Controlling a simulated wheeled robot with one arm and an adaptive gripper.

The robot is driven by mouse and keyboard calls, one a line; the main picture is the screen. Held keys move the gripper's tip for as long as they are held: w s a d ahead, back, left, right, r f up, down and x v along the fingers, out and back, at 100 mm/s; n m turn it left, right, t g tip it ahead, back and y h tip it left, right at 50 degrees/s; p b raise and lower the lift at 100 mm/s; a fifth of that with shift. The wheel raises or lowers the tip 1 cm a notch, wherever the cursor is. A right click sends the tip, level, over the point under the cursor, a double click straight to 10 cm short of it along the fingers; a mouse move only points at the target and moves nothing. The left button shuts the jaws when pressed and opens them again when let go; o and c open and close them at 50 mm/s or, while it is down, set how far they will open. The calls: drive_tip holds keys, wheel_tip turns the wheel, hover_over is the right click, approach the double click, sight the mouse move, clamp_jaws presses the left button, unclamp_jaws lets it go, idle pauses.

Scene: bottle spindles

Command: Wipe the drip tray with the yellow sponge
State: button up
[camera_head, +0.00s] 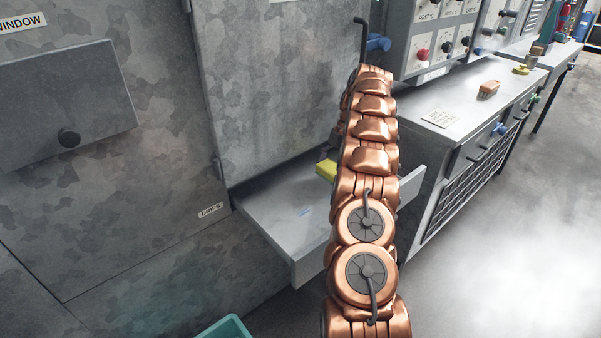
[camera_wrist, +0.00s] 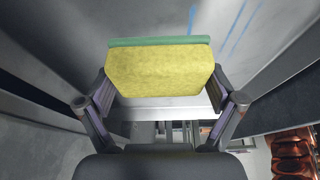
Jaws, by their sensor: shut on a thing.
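The yellow sponge (camera_wrist: 160,72) with a green layer (camera_wrist: 160,41) is between my gripper's fingers (camera_wrist: 160,98) in the wrist view. My gripper is shut on it. In the head view a bit of the yellow sponge (camera_head: 326,170) shows left of my copper arm, over the drip tray. The drip tray (camera_head: 290,245) is a grey metal shelf below the cabinet, beside the "DRIPS" label (camera_head: 211,211). Blue streaks (camera_wrist: 236,28) lie on the tray beyond the sponge; a small blue mark also shows in the head view (camera_head: 306,211). Whether the sponge touches the tray I cannot tell.
A grey cabinet panel (camera_head: 270,90) rises behind the tray. A teal bin (camera_head: 226,328) stands at the bottom. Open floor (camera_head: 520,240) lies to the right.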

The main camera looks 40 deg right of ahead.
drive_tip(key=shift+r+p, duration=1.15)
drive_tip(key=shift+r, duration=1.05)
